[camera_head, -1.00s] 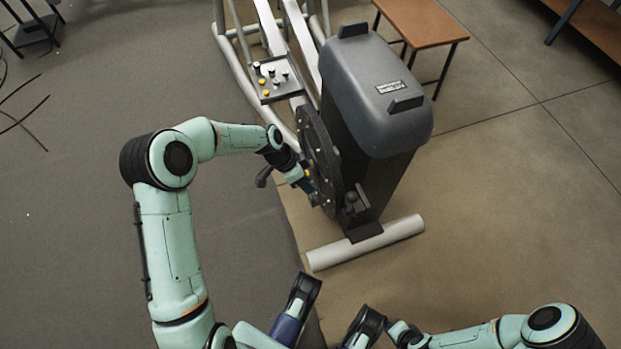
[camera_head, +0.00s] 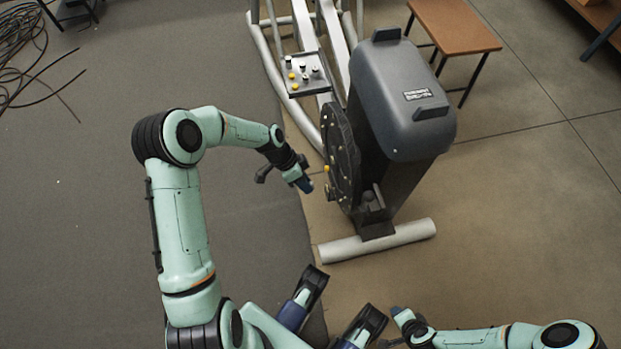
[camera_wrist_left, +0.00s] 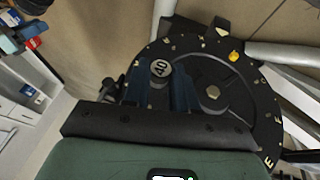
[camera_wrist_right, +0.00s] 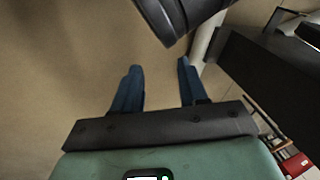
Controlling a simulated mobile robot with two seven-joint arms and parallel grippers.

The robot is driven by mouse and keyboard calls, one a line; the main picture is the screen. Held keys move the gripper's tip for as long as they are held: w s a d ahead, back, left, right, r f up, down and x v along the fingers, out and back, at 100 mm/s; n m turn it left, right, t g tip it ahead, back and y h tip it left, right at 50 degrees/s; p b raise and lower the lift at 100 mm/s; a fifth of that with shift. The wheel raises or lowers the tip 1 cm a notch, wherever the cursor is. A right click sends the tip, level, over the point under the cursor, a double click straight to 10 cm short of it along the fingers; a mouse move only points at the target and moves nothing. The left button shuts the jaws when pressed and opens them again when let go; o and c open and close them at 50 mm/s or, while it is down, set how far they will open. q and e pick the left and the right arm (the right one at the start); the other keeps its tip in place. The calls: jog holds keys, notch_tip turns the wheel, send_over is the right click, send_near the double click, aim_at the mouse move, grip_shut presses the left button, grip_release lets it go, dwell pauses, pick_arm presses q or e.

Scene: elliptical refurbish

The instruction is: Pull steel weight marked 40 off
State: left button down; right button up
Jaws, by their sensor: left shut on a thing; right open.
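The steel weight marked 40 (camera_wrist_left: 160,70) is a small round dark cylinder with a pale "40" on its end, held between the blue fingers of my left gripper (camera_wrist_left: 163,85) in the left wrist view. In the head view my left gripper (camera_head: 306,185) is just left of the machine's round black disc (camera_head: 343,155), with a small gap visible; the weight itself is hard to make out there. The disc's marked face (camera_wrist_left: 215,125) lies behind the weight in the left wrist view. My right gripper (camera_wrist_right: 158,72) is open and empty, low in the head view (camera_head: 394,312).
The grey elliptical housing (camera_head: 400,95) stands right of the disc, on a pale cross tube (camera_head: 377,240). A small tray (camera_head: 305,74) of several yellow and light-topped pieces sits on the frame. A wooden bench (camera_head: 455,27) is behind. Floor left of the disc is mostly clear.

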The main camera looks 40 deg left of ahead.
pick_arm(q)
jog(key=s+a+p, duration=0.2)
jog(key=s+a, duration=0.2)
jog(key=s, duration=0.1)
jog(key=shift+a+p, duration=0.2)
jog(key=shift+p, duration=0.2)
pick_arm(e)
jog(key=s+a+r+g, duration=0.1)
jog(key=s+a+r, duration=0.1)
jog(key=s+r, duration=0.1)
jog(key=shift+s+a+r+y, duration=0.25)
jog(key=shift+s+y, duration=0.15)
jog(key=shift+s, duration=0.5)
